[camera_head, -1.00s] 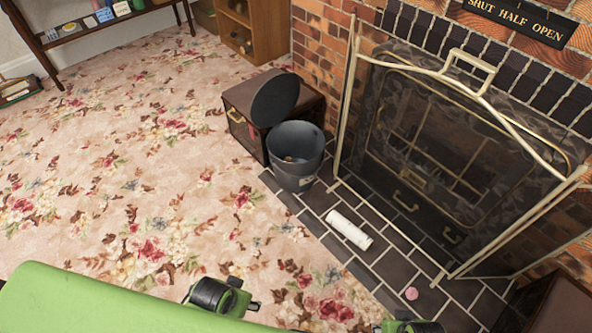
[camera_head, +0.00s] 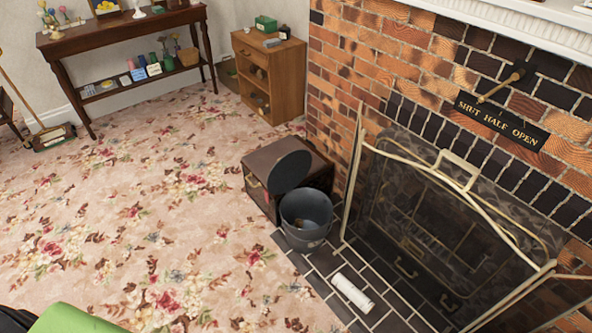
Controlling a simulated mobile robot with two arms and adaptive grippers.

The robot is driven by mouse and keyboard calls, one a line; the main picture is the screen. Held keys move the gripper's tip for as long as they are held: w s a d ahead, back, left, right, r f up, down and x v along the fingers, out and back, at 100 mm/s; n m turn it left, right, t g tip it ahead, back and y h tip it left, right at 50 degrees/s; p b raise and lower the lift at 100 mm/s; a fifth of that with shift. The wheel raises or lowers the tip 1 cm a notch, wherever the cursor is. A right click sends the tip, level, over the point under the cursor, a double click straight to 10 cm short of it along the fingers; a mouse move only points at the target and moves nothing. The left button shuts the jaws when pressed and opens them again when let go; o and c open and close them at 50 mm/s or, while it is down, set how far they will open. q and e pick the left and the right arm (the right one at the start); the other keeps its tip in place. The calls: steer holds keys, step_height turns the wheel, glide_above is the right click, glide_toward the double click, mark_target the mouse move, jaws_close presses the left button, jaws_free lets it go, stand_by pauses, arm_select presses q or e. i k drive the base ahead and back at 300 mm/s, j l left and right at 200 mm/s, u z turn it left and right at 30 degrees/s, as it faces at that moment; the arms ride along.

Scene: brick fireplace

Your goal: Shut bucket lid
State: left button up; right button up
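A dark grey bucket (camera_head: 306,222) stands at the corner of the tiled hearth, beside the fireplace screen. Its round lid (camera_head: 289,172) is open and stands tilted up at the bucket's back left, in front of a brown chest. Neither of my grippers shows in the head view now. Only a green part of mine is at the lower left edge.
A brown chest (camera_head: 262,167) stands directly behind the bucket. A fireplace screen (camera_head: 447,215) stands to its right. A white cylinder (camera_head: 352,292) lies on the dark tiled hearth (camera_head: 384,325). The floral carpet (camera_head: 150,235) left of the bucket is clear.

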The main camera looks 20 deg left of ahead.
mark_target(290, 171)
steer(key=i+j+z, duration=0.1)
steer(key=z, duration=0.25)
steer(key=j+z, duration=0.35)
steer(key=i+j+z, duration=0.15)
steer(key=z, duration=0.2)
steer(key=i+j+z, duration=0.1)
steer(key=j+z, duration=0.2)
steer(key=j, duration=1.15)
steer(key=k+j+z, duration=0.1)
steer(key=j+z, duration=0.25)
steer(key=j, duration=1.85)
steer(key=k+j, duration=0.1)
steer(key=j, duration=0.7)
